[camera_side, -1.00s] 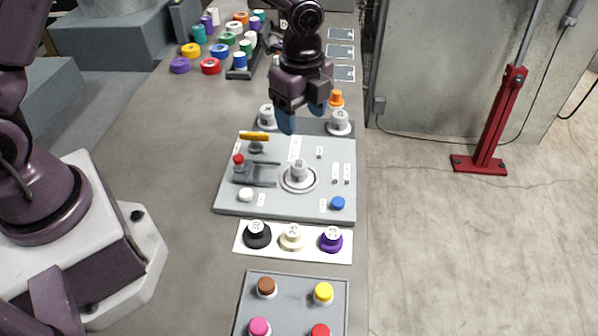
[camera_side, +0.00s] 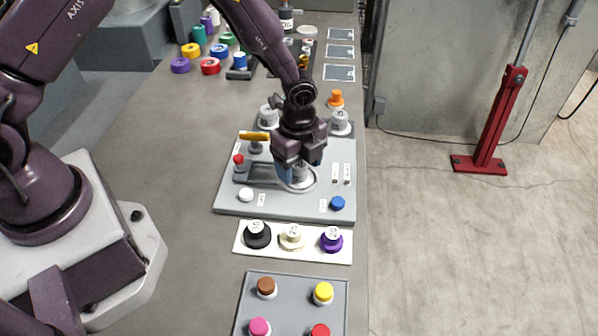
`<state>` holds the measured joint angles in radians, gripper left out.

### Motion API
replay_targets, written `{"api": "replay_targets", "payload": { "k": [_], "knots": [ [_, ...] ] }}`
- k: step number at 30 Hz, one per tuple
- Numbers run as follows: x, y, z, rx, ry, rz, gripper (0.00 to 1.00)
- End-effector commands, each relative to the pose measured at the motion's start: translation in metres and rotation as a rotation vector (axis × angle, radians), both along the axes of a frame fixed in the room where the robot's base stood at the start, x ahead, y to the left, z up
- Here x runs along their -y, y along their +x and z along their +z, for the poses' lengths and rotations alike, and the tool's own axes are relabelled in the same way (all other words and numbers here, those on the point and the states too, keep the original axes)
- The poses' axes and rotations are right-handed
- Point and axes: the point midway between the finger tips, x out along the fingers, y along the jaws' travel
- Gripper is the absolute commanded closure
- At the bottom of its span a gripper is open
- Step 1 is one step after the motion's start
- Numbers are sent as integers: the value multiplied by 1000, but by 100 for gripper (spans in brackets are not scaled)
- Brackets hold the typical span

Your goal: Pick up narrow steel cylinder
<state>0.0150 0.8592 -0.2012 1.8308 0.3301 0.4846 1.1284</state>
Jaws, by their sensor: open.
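A grey steel-coloured cylinder (camera_side: 298,180) with a knob top stands in a round ring on the grey panel (camera_side: 232,205). My gripper (camera_side: 300,172) is open and low over it, with its blue-tipped fingers around or just above it; the exact depth is hard to tell. The gripper body hides much of this cylinder. Two other grey cylinders stand behind on a darker strip, one at back left (camera_side: 268,116) and one at back right (camera_side: 340,121). I cannot tell from this view which is narrowest.
Black, cream and purple knobs stand on a white strip (camera_side: 270,254) in front. An orange knob (camera_side: 336,98) stands behind.

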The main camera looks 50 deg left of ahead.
Motion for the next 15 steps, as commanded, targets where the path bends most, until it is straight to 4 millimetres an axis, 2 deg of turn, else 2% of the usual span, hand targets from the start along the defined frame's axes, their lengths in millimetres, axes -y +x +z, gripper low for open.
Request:
{"api": "replay_targets", "payload": {
  "k": [3, 10, 11, 15],
  "knots": [
    [0, 0, -11, 1, 1, 1, 35],
    [0, 1, -12, 3, 0, 1, 35],
    [0, 1, -12, 3, 0, 1, 38],
    [0, 1, -12, 2, 0, 1, 70]
  ]
}}
